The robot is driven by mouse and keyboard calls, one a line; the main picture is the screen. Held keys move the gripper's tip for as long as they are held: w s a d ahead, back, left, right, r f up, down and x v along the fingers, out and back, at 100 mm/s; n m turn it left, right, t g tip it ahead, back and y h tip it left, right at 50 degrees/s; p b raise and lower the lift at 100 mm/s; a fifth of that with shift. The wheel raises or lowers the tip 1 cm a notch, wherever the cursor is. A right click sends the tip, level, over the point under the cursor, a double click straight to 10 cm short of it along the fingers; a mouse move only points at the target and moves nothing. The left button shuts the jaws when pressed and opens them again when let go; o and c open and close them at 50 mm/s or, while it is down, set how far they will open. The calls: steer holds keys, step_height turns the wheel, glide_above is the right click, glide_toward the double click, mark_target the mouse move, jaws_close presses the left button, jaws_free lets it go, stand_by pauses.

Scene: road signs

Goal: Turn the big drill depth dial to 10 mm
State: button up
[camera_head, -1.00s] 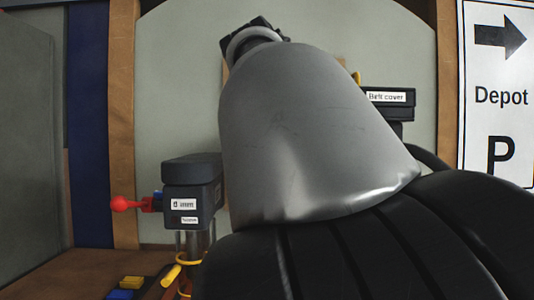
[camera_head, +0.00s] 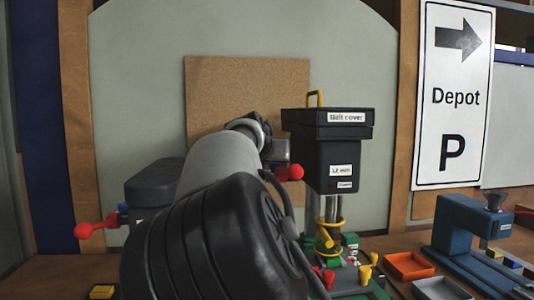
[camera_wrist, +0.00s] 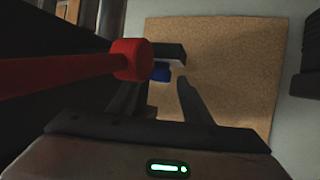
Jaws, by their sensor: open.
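The big drill (camera_head: 338,150) is the dark machine with a "Belt cover" label on top and a label that seems to read 12 mm on its head. A lever with a red knob (camera_head: 290,172) shows on its left side. My gripper (camera_head: 280,150) is beside the drill's left side, partly hidden by my arm. In the wrist view my open gripper (camera_wrist: 160,95) has a blue round part (camera_wrist: 161,72) near its fingertips, and the red lever (camera_wrist: 75,70) crosses from the left. I cannot tell whether the blue part is the depth dial or whether the fingers touch it.
A smaller drill (camera_head: 155,183) with a red-knobbed lever (camera_head: 83,230) stands at the left, partly behind my arm. A corkboard (camera_head: 240,85) is on the back wall. Coloured clutter surrounds the big drill's base.

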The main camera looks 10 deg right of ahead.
steer(key=shift+w+f, duration=0.1)
steer(key=shift+w, duration=0.05)
steer(key=c, duration=1.1)
steer(key=shift+o, duration=0.2)
